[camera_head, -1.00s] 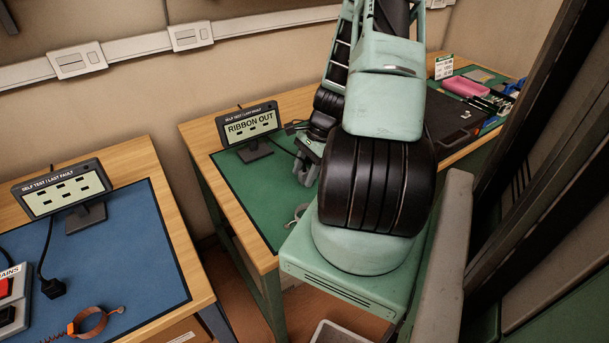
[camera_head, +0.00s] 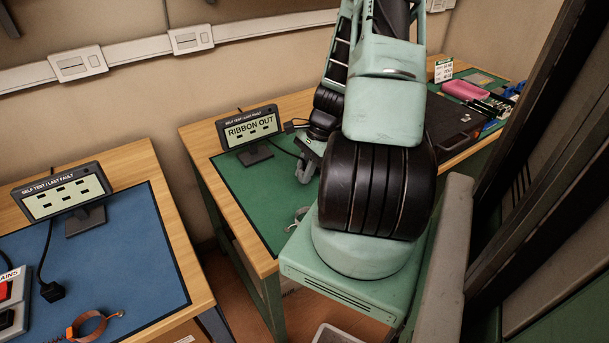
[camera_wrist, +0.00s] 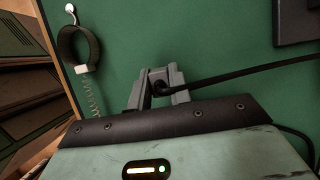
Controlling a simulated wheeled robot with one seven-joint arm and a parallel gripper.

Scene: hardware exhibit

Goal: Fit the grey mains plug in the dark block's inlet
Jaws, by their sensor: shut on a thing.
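In the wrist view my gripper (camera_wrist: 160,90) points down over the green mat, its two grey fingers closed around a dark corded piece (camera_wrist: 159,87). A black cord (camera_wrist: 245,75) runs from it to the right. The piece is mostly hidden between the fingers, so I cannot tell its colour or whether it is the grey plug. In the head view my gripper (camera_head: 307,166) is partly hidden behind my arm, low at the green mat, right of the "RIBBON OUT" display (camera_head: 250,127). I cannot make out the dark block's inlet in either view.
A blue-mat bench (camera_head: 130,235) with another display (camera_head: 64,194) and a black plug (camera_head: 52,291) is at left.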

